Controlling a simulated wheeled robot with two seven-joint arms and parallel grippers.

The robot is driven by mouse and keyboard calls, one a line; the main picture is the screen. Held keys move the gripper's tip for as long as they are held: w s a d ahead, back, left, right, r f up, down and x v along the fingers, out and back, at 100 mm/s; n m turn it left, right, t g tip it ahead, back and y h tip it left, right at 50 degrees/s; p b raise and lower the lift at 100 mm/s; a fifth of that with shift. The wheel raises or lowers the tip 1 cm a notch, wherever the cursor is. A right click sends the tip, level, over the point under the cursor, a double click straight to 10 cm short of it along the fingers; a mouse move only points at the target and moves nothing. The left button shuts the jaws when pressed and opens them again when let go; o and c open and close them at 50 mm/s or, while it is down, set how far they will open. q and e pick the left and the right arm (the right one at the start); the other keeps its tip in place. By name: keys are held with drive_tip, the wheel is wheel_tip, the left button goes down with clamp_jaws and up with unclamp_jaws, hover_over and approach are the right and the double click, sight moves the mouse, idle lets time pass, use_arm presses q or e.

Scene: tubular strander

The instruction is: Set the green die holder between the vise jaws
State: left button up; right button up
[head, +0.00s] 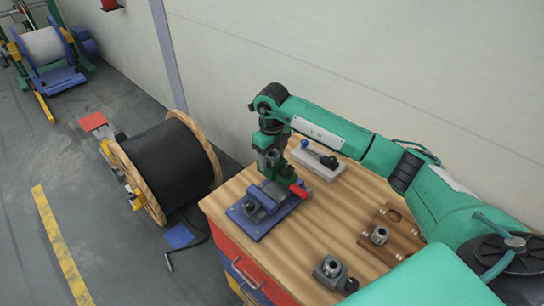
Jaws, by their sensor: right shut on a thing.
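The blue vise (250,222) sits on the wooden workbench near its left edge, with grey jaw parts and a red handle at its right. My right gripper (267,160) points down over the back of the vise. It is shut on the green die holder (281,173), which shows only in small part among the fingers. I cannot tell whether the holder is between the jaws or just above them. My left gripper is not in view.
On the workbench (290,258) are a white tray (318,160) with a dark and blue tool, a wooden rack (400,236) with a grey cylindrical part (379,235), and a grey block (330,271). A black cable reel (168,165) stands on the floor to the left.

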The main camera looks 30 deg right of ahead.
drive_tip(key=shift+f+b, duration=3.3)
drive_tip(key=shift+f, duration=1.05)
drive_tip(key=o, duration=1.3)
drive_tip(key=shift+s+f, duration=0.1)
